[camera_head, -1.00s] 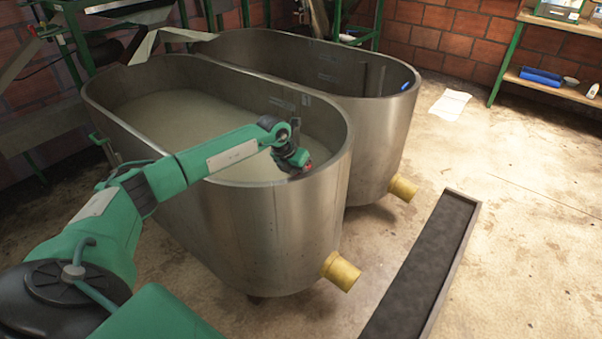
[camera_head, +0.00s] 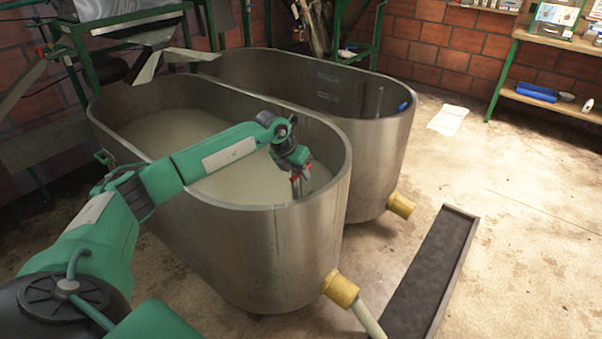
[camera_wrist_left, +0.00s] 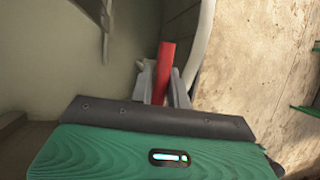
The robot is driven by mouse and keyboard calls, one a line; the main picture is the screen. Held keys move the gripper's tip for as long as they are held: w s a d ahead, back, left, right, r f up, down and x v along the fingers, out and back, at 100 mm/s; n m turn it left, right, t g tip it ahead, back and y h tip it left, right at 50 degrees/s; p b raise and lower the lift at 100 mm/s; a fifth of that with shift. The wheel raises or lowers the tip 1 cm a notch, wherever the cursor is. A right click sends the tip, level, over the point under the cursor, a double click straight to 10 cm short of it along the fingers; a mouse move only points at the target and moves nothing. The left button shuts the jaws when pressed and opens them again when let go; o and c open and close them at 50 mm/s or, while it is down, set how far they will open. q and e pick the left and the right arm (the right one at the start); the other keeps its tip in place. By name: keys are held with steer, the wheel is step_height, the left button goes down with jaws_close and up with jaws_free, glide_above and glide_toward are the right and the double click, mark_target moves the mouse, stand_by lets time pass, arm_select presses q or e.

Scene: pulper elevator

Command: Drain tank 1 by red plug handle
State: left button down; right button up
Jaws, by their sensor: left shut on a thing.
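The near steel tank (camera_head: 270,245) holds cloudy, pale liquid (camera_head: 180,140). My left gripper (camera_head: 302,167) is over the tank's right end, inside the rim. It is shut on the red plug handle (camera_wrist_left: 164,68), which stands up between the fingers in the left wrist view. A grey plug rod (camera_head: 296,187) hangs below the gripper into the tank. Its lower end is hidden. A pale stream (camera_head: 368,320) runs out of the yellow outlet pipe (camera_head: 341,287) at the tank's lower right. My right gripper is not in view.
A second steel tank (camera_head: 385,165) with its own yellow outlet (camera_head: 401,205) stands behind; no flow shows there. A dark floor channel (camera_head: 430,275) lies to the right. A white sheet (camera_head: 449,120) lies on the floor. Shelves (camera_head: 560,105) stand at the back right.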

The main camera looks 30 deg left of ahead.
arm_select(q)
steer(key=c, duration=1.6)
jaws_free()
steer(key=shift+c, duration=0.2)
steer(key=v, duration=1.4)
steer(key=shift+w+f, duration=0.1)
